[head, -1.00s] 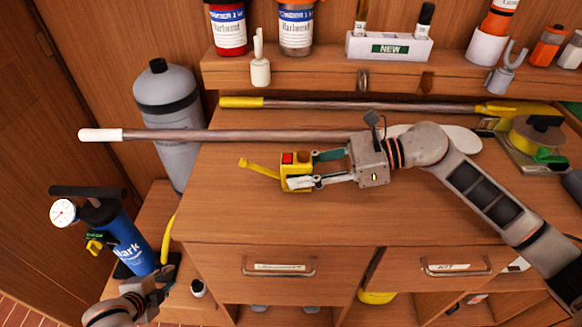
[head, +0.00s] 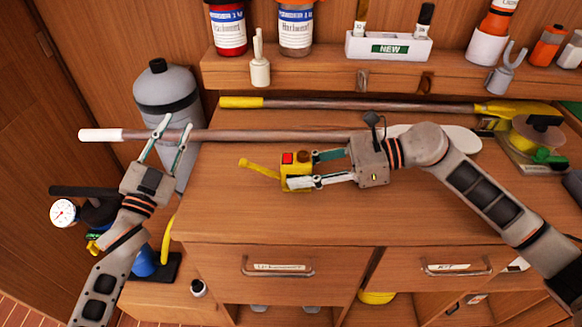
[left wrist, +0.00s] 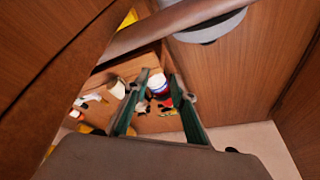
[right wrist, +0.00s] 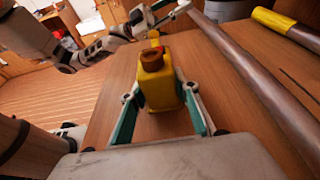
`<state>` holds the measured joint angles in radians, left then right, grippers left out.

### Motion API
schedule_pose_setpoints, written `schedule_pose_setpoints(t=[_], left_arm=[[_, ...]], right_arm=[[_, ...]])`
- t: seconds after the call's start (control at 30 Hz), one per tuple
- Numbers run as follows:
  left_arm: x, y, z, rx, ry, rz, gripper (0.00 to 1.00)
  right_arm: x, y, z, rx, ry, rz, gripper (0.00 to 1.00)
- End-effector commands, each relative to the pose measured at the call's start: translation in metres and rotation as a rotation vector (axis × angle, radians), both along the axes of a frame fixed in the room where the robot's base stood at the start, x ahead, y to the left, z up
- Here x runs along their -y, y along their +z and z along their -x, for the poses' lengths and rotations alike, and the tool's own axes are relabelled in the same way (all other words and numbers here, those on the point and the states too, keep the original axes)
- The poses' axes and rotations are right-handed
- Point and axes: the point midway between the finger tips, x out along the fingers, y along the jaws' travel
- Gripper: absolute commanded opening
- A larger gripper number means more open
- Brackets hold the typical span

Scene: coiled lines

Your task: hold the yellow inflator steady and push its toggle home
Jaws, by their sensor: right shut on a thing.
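The yellow inflator (head: 290,171) is a small box with a red square (head: 287,158), a brown round knob (head: 303,156) and a yellow tube (head: 258,167) reaching left. It also shows upright in the right wrist view (right wrist: 161,92). I cannot tell surely which part is the toggle. My right gripper (head: 305,170) is shut on the inflator's sides, over the tabletop. My left gripper (head: 176,125) is open and empty, left of the inflator, by the pole's white end. In the left wrist view its fingers (left wrist: 160,80) are apart.
A long pole (head: 265,136) with a white end runs behind the inflator. A grey tank (head: 165,95) stands behind my left gripper. A blue pump (head: 143,262) with a gauge (head: 62,213) is lower left. The tabletop (head: 240,210) in front is clear.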

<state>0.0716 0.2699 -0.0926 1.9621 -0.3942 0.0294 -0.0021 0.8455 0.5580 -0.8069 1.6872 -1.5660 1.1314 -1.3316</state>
Motion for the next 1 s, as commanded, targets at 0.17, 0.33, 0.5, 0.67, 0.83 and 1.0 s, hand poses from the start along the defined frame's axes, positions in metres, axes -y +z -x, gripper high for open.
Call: schedule_pose_setpoints(t=[0.17,0.33,0.5,0.67,0.83,1.0], left_arm=[[0.049,0.066,-0.005,0.147,-0.161,0.058,0.25],[0.101,0.121,0.001,0.259,-0.345,0.081,0.25],[0.157,0.171,0.018,0.347,-0.560,0.074,0.25],[0.213,0.208,0.045,0.397,-0.791,0.029,0.25],[0.272,0.231,0.082,0.386,-1.061,-0.079,0.25],[0.317,0.232,0.115,0.289,-1.294,-0.239,0.25]], right_arm=[[0.000,0.000,0.000,-0.001,0.001,0.001,0.13],[0.000,0.000,0.000,0.000,0.001,0.000,0.13],[0.000,0.000,0.000,-0.001,0.001,0.001,0.13],[0.000,0.000,0.000,-0.001,0.000,0.001,0.13],[0.000,0.000,0.000,-0.001,0.001,0.001,0.13],[0.000,-0.001,0.000,-0.001,0.000,0.001,0.13]])
